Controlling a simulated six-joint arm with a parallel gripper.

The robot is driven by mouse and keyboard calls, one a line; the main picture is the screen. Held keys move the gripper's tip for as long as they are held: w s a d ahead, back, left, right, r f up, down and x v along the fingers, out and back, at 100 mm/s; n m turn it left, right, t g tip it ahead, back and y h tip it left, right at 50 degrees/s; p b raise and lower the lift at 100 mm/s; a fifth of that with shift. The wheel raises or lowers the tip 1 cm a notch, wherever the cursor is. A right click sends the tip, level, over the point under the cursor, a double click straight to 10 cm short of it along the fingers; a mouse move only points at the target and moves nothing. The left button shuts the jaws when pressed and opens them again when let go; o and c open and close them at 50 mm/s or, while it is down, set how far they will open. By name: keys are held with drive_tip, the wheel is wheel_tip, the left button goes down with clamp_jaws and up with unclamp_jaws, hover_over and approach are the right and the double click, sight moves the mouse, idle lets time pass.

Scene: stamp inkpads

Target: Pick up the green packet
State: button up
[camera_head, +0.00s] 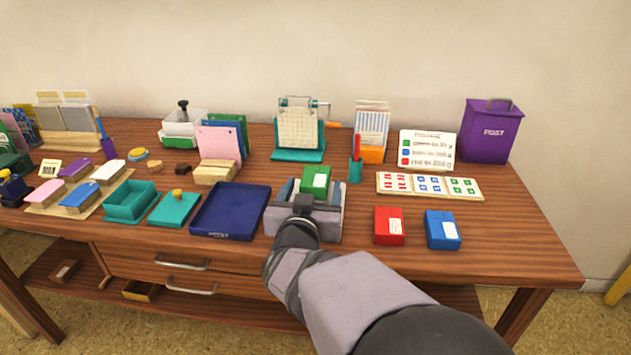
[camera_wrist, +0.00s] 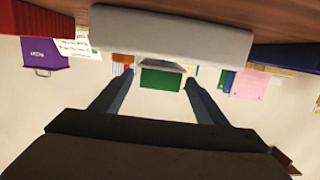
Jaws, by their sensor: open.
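The green packet (camera_head: 317,178) with a white label sits on a grey stand or scale (camera_head: 331,224) near the middle of the table. My gripper (camera_head: 305,197) is at the near side of the packet, low over the grey stand, with my arm coming from the front. In the wrist view, which appears upside down, the green packet (camera_wrist: 162,80) shows between the two open fingers of my gripper (camera_wrist: 157,80). Nothing is held. I cannot tell how far the fingertips reach along the packet. My wrist partly hides the stand.
A navy tray (camera_head: 199,225) lies left of the stand. A red packet (camera_head: 388,226) and a blue packet (camera_head: 441,230) lie to the right. Behind stand a flip calendar (camera_head: 299,130) and a teal pen cup (camera_head: 355,172).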

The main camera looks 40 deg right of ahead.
sight(315, 179)
drive_tip(key=shift+p+x, duration=0.45)
drive_tip(key=shift+x, duration=0.55)
drive_tip(key=shift+w+d+f+b, duration=0.15)
drive_tip(key=shift+w+d+b, duration=0.15)
drive_tip(key=shift+w, duration=0.05)
drive_tip(key=shift+x, duration=0.75)
drive_tip(key=c, duration=1.3)
wheel_tip(315, 179, up, 10)
drive_tip(key=p, duration=0.5)
